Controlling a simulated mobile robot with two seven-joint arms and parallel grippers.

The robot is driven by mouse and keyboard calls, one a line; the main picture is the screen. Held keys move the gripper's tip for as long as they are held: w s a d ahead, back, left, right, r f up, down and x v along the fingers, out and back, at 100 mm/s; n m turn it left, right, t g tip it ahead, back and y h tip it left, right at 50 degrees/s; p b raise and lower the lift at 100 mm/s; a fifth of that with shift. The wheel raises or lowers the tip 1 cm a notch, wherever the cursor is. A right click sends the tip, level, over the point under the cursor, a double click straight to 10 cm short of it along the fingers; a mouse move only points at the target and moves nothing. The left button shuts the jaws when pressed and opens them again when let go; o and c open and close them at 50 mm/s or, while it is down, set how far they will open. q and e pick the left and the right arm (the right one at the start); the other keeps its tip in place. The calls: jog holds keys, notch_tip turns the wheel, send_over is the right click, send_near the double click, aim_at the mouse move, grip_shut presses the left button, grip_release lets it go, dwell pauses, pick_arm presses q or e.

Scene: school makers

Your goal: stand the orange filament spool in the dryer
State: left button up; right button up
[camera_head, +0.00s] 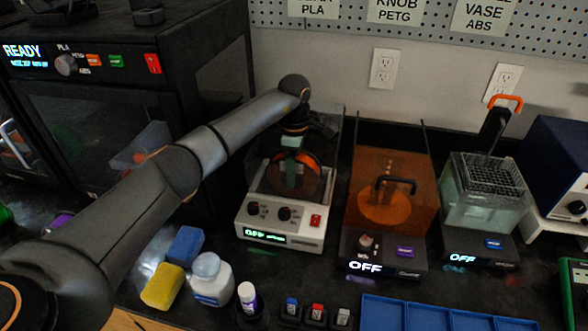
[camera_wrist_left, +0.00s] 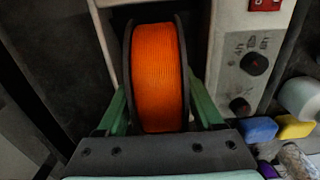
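The orange filament spool (camera_head: 309,160) stands upright at the opening of the white dryer (camera_head: 255,231), whose display reads OFF. In the left wrist view the orange spool (camera_wrist_left: 159,75) fills the middle, its dark flanges upright, with the dryer's white front (camera_wrist_left: 228,75) beside it. My right gripper is not in view.
An orange-lidded machine (camera_head: 385,200) and a clear tank (camera_head: 485,195) stand right of the dryer. A black printer (camera_head: 120,100) is at left.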

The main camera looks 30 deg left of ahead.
pick_arm(q)
jog(key=shift+o, duration=1.1)
notch_tip(320, 180, up, 12)
jog(key=shift+r, duration=0.2)
jog(key=shift+f, duration=0.1)
